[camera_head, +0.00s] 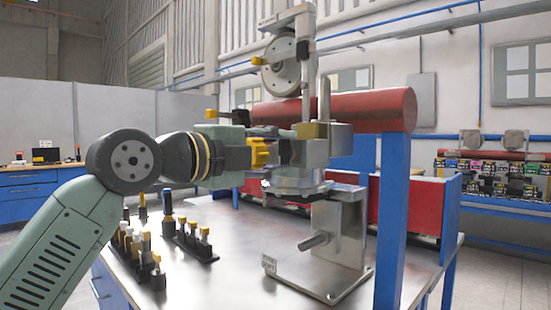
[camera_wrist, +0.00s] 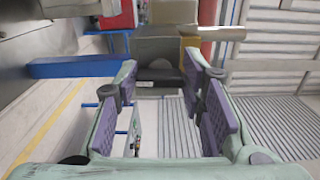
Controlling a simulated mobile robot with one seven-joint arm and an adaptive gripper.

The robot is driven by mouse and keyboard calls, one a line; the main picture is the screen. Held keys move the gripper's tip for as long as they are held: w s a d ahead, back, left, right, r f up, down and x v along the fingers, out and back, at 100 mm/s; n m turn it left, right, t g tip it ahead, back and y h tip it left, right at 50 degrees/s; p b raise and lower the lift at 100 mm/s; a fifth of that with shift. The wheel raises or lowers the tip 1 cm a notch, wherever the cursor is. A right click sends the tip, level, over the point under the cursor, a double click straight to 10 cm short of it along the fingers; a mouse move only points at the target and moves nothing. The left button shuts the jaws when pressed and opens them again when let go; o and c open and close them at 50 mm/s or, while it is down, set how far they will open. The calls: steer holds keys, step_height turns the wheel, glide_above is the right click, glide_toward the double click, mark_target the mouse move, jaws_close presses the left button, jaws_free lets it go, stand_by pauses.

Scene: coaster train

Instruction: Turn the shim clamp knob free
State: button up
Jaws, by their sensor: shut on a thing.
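The yellow lobed knob (camera_head: 259,152) sits on the left side of the metal clamp block (camera_head: 312,150), under the red tube. My gripper (camera_head: 250,154) reaches it from the left, level, and is shut on it; its fingers partly hide the knob in the head view. In the wrist view my gripper (camera_wrist: 163,85) shows two purple-padded fingers, well apart. A dark part lies between their tips, with a grey block (camera_wrist: 158,46) beyond it. The knob's yellow face cannot be made out there. How far the knob is turned cannot be told.
A steel stand (camera_head: 340,235) holds the clamp on the metal table (camera_head: 235,275). A wheel (camera_head: 287,67) stands above, a red tube (camera_head: 365,110) and blue post (camera_head: 391,220) to the right. Racks of yellow-topped tools (camera_head: 195,240) stand below my gripper. The table front is clear.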

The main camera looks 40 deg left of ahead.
steer(key=shift+n, duration=0.4)
steer(key=o, duration=1.1)
steer(key=shift+o, duration=0.2)
